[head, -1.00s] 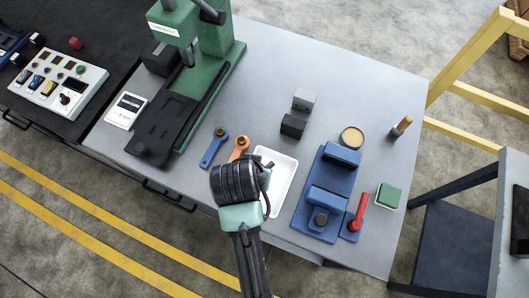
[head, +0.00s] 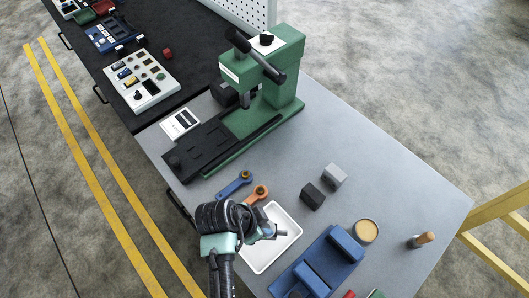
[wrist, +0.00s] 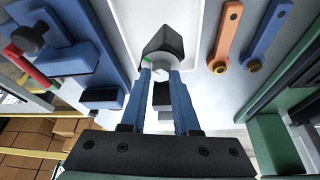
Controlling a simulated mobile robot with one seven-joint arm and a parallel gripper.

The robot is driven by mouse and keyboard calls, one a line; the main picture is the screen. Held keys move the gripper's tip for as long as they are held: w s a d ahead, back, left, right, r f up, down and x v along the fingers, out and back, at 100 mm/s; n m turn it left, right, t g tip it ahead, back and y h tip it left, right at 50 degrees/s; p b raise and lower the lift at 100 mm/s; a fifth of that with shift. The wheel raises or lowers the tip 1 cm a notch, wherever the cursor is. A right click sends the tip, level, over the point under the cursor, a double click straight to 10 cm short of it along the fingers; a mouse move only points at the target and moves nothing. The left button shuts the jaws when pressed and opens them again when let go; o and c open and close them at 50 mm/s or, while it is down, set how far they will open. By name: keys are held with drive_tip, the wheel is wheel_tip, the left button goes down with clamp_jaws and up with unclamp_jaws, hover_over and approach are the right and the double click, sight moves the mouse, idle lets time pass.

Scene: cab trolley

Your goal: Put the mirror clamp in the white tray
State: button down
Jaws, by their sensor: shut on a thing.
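My gripper (wrist: 160,72) is shut on a small black and light grey piece, which I take to be the mirror clamp (wrist: 165,42). A small green mark shows at its side. In the head view my gripper (head: 272,232) is at the white tray (head: 283,249), over its upper left part, and my arm hides some of the tray. The white tray also shows behind the held piece in the wrist view (wrist: 124,18). I cannot tell whether the piece touches the tray floor. The visible part of the tray is empty.
A blue vise-like fixture (head: 318,262) stands right of the tray. Blue (head: 235,185) and orange (head: 257,194) wrenches lie beyond it. A black block (head: 312,196), a grey block (head: 334,175) and a round tin (head: 365,231) stand to the right. A green press (head: 262,85) stands behind.

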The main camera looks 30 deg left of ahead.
drive_tip(key=shift+f, duration=1.6)
drive_tip(key=c, duration=0.7)
unclamp_jaws()
drive_tip(key=shift+d+f, duration=0.1)
drive_tip(key=shift+o, duration=0.2)
